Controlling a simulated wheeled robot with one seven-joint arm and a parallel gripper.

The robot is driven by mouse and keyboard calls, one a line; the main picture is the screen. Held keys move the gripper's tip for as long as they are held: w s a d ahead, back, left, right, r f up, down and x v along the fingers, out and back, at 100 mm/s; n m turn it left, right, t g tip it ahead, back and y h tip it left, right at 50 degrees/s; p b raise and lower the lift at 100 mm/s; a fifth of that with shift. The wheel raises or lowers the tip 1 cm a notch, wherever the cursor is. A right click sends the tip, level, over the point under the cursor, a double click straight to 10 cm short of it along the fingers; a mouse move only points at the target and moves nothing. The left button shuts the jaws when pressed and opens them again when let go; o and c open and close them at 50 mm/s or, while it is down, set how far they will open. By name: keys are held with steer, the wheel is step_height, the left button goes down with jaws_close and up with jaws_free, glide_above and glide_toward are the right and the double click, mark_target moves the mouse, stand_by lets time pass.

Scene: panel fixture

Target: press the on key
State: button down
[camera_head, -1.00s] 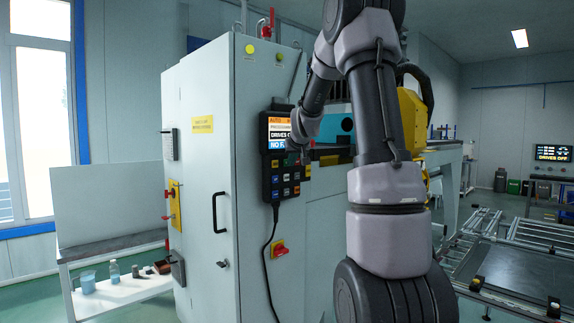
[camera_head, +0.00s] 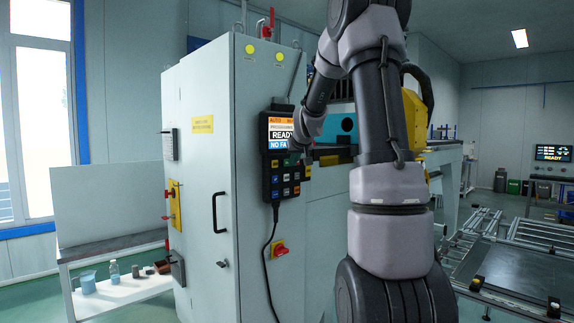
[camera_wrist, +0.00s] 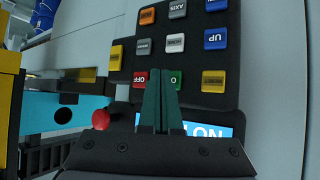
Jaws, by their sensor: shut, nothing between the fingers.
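The pendant (camera_head: 266,175) hangs on the front of the grey cabinet, with a lit screen (camera_head: 279,132) that reads READY. In the head view my wrist hides part of the pendant's right side.
A red knob (camera_wrist: 101,118) sits beside my fingers. The cabinet (camera_head: 205,260) has a black handle (camera_head: 219,212) and a red switch (camera_head: 280,248). Two yellow lamps (camera_head: 250,49) are lit on it. A far monitor (camera_head: 551,154) also reads READY.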

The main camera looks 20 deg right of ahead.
steer(key=shift+s, duration=0.1)
steer(key=s, duration=0.1)
steer(key=s+d, duration=0.1)
steer(key=s, duration=0.2)
steer(key=shift+s+d, duration=0.35)
steer(key=shift+d, duration=0.05)
stand_by(0.3)
stand_by(0.7)
steer(key=s+a+r+g+y, duration=0.2)
steer(key=s+a+r, duration=0.1)
steer(key=s+a, duration=1.65)
steer(key=s+f+m+g+y, duration=0.1)
steer(key=s+f+m+y, duration=0.1)
steer(key=s, duration=1.1)
steer(key=shift+s+a+g, duration=0.2)
steer(key=shift+s+g, duration=0.1)
